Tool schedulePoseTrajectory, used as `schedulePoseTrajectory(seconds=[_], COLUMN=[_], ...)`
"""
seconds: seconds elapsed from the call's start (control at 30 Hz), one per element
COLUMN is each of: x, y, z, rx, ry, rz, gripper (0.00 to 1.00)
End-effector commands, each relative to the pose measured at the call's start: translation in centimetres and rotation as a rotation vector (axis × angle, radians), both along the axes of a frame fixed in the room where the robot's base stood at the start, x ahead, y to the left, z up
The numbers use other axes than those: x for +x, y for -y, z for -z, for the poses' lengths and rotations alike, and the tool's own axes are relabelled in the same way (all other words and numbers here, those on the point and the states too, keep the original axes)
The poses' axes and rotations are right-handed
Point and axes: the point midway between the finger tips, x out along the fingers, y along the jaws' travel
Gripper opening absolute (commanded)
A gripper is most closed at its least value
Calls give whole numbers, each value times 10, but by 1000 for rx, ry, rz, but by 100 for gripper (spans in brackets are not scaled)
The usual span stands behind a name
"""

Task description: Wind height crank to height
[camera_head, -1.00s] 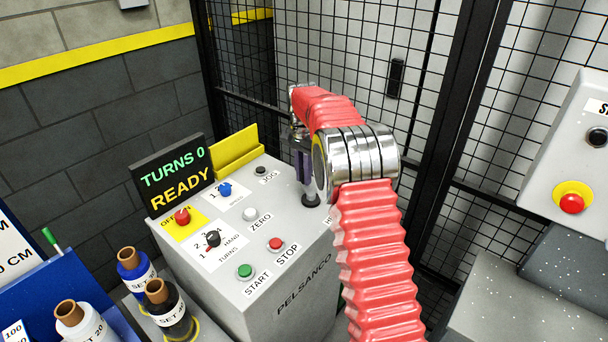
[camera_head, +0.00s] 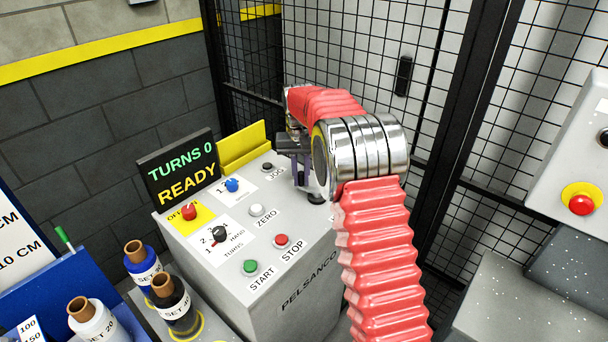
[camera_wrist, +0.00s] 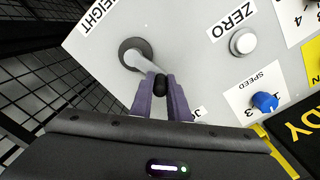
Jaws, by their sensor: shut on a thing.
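The height crank (camera_wrist: 133,50) is on the grey console top in the wrist view, beside a label of which "EIGHT" shows. It has a round dark hub, a pale crank arm and a black knob (camera_wrist: 160,88). My gripper (camera_wrist: 160,84) has its two purple fingers shut on the knob, one on each side. In the head view my gripper (camera_head: 297,150) is partly hidden by my own arm. Only a dark bit of the crank (camera_head: 316,198) shows below it. The console display (camera_head: 180,172) reads "TURNS 0" and "READY".
The console (camera_head: 315,300) carries a white ZERO button (camera_head: 257,210), a green START button (camera_head: 250,267), a red STOP button (camera_head: 281,240) and a blue speed knob (camera_wrist: 265,102). A mesh fence (camera_head: 360,50) stands close behind. Several spools are at the lower left.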

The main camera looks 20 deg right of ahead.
Motion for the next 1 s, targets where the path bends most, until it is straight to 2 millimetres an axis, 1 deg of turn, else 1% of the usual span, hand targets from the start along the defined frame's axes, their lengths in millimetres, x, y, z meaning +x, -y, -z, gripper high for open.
schedulePoseTrajectory(seconds=[0.03, 0.2, 0.5, 0.73, 1.0], x=[-2, -8, -17, -20, -20], y=[-4, -9, -13, -14, -14], z=[-2, -1, -1, -1, -1], rx=[1, 1, 3, 2, 3], ry=[2, 3, 3, 3, 2], rz=[-46, -195, -375, -426, -431], gripper=[0, 0, 0, 0, 0])
